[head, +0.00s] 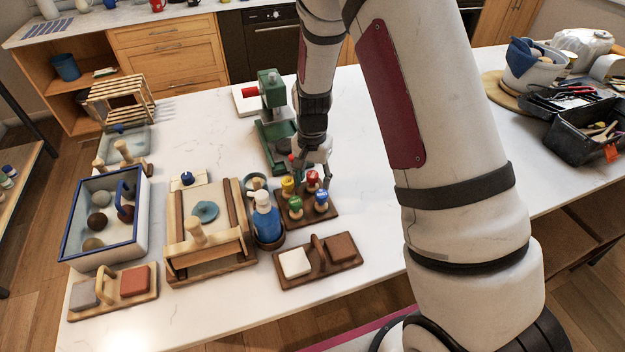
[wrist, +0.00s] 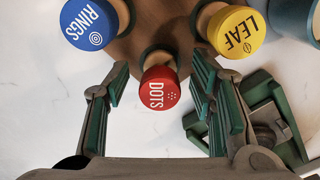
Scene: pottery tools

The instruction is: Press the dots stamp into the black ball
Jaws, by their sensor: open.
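The red dots stamp (wrist: 158,88) stands in the wooden stamp holder (wrist: 140,38), its labelled top facing up. It also shows in the head view (head: 313,178). My gripper (wrist: 162,80) is open above the holder, with one finger on each side of the dots stamp and visible gaps to it. It also shows in the head view (head: 312,167). The darkest ball (head: 97,221), which looks like the black ball, lies in the blue-rimmed tray (head: 146,215) at the left, with a tan ball and an olive-grey ball.
The blue rings stamp (wrist: 92,22) and yellow leaf stamp (wrist: 237,32) stand close beside the fingers. A green stamp (head: 296,203) shares the holder. A blue bottle (head: 266,220), a wooden press frame (head: 212,268) and a green machine (head: 270,90) stand nearby.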

